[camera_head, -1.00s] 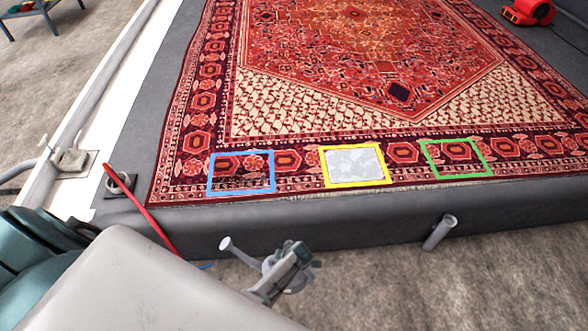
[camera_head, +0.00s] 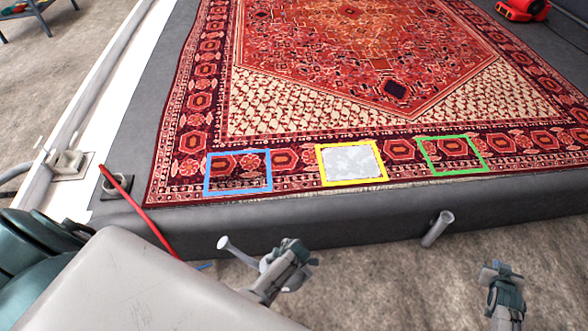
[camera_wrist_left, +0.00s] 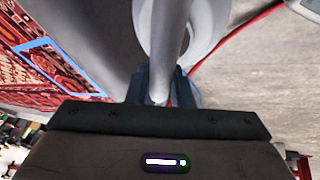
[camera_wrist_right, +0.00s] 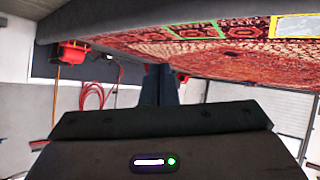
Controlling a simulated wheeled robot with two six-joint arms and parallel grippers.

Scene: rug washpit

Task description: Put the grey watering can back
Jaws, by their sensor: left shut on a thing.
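The grey watering can (camera_head: 225,243) hangs in front of the dark platform's front side, its spout to the left; my left gripper (camera_head: 290,250) hides part of it. In the left wrist view, the fingers of my left gripper (camera_wrist_left: 160,90) are closed around the can's pale grey handle (camera_wrist_left: 172,50), with its round body behind. My right gripper (camera_head: 501,272) is at the lower right, over the floor. In the right wrist view its fingers (camera_wrist_right: 160,88) are together with nothing between them. Blue (camera_head: 238,190), yellow (camera_head: 352,183) and green (camera_head: 455,172) outlines lie along the rug's near border.
The patterned rug (camera_head: 330,90) covers the dark platform (camera_head: 330,222). A pale patch fills the yellow outline. A grey pipe (camera_head: 438,230) sticks out of the platform's front. A red hose or rod (camera_head: 140,212) slants at the left. A red machine (camera_head: 522,9) stands far right.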

